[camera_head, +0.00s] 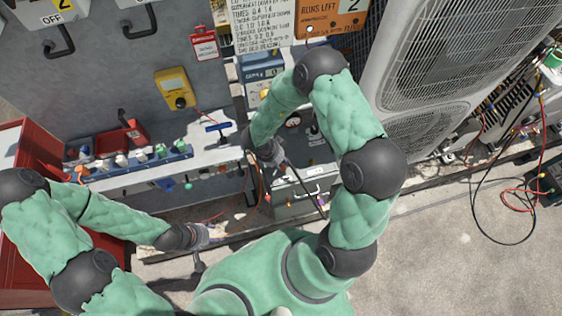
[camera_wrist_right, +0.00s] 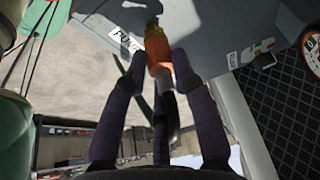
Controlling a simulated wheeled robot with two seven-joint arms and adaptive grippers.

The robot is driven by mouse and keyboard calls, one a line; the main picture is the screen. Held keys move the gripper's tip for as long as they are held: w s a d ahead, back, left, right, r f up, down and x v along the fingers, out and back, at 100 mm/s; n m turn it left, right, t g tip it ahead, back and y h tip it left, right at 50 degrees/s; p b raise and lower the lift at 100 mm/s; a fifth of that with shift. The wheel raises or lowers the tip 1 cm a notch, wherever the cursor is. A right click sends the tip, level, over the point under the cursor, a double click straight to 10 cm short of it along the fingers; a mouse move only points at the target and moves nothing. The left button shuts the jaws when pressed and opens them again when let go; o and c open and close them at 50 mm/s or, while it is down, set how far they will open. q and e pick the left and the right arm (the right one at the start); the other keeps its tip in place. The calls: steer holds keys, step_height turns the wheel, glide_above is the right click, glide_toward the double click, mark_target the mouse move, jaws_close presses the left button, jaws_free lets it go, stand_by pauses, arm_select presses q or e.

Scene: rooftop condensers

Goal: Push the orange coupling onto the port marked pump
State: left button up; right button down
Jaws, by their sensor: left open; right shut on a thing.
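In the right wrist view the orange coupling (camera_wrist_right: 158,48) sits between the two fingertips of my right gripper (camera_wrist_right: 157,72), which is shut on it. A dark hose runs back from it between the fingers. The coupling's far end points at a grey panel (camera_wrist_right: 190,20). A white label (camera_wrist_right: 124,38), partly legible as "PUM", is just left of that end. The port there is mostly hidden by the coupling, and I cannot tell whether they touch. In the head view my right gripper (camera_head: 277,157) is small and dark over the equipment. My left gripper (camera_head: 201,262) is open and empty, low near my body.
Another white label (camera_wrist_right: 262,46) is right of the coupling on the panel. In the head view a shelf with several fittings (camera_head: 130,160) and a yellow meter (camera_head: 176,88) are left. A large condenser (camera_head: 425,60) stands right. Loose cables (camera_head: 505,190) lie on open floor.

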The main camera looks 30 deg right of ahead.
steer(key=shift+f, duration=0.1)
steer(key=c, duration=0.9)
jaws_free()
steer(key=shift+c, duration=0.2)
step_height(320, 180, up, 8)
steer(key=p, duration=0.9)
steer(key=shift+f, duration=0.2)
steer(key=shift+f, duration=0.1)
